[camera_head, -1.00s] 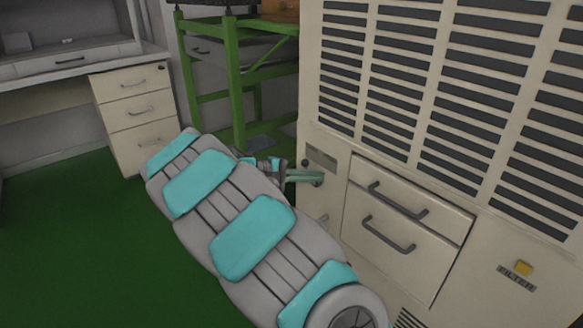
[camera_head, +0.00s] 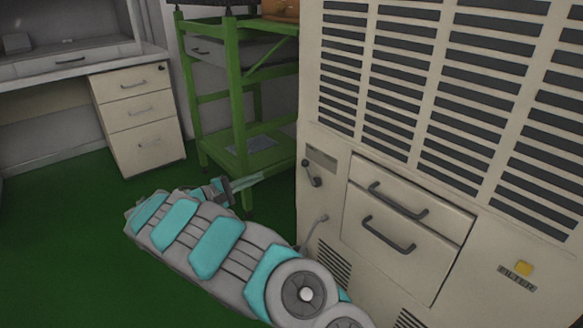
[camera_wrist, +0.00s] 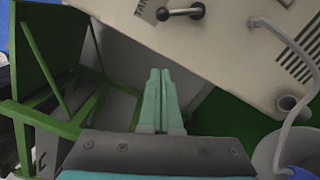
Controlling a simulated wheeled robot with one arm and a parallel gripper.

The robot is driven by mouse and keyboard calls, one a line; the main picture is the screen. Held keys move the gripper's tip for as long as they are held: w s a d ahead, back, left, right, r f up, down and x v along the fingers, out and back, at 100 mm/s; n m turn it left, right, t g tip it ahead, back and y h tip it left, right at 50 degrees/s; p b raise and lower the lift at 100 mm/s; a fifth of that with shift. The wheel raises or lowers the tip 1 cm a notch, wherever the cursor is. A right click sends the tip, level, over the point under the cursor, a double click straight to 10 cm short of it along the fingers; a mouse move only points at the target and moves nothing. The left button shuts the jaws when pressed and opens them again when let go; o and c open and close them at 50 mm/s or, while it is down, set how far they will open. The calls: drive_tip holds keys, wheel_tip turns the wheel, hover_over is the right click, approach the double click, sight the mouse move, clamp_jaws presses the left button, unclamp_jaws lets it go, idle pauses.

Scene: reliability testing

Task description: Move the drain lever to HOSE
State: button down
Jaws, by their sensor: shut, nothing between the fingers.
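The drain lever (camera_head: 311,173) is a short dark lever on the beige machine's narrow left panel, slanting down to the right in the head view. In the wrist view the lever (camera_wrist: 181,12) shows at the top edge, with a dark round end and a grey round end. A partly cut-off label reading "TAN…" (camera_wrist: 143,7) is beside its dark end. No HOSE marking is readable. My gripper (camera_head: 261,176) is left of the lever, apart from it. In the wrist view my gripper's fingers (camera_wrist: 160,72) are together and empty, below the lever.
A grey pipe (camera_wrist: 291,44) curves from the machine toward a round container (camera_wrist: 268,155) at lower right. A green metal rack (camera_head: 238,100) stands behind my gripper. Machine drawers with dark handles (camera_head: 388,234) are right of the lever. Green floor (camera_head: 60,230) is open at left.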

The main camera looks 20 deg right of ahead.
sight(309, 172)
drive_tip(key=d+r+p, duration=0.1)
drive_tip(key=d, duration=1)
drive_tip(key=shift+s+d+r, duration=0.3)
drive_tip(key=shift+r, duration=0.1)
idle(0.3)
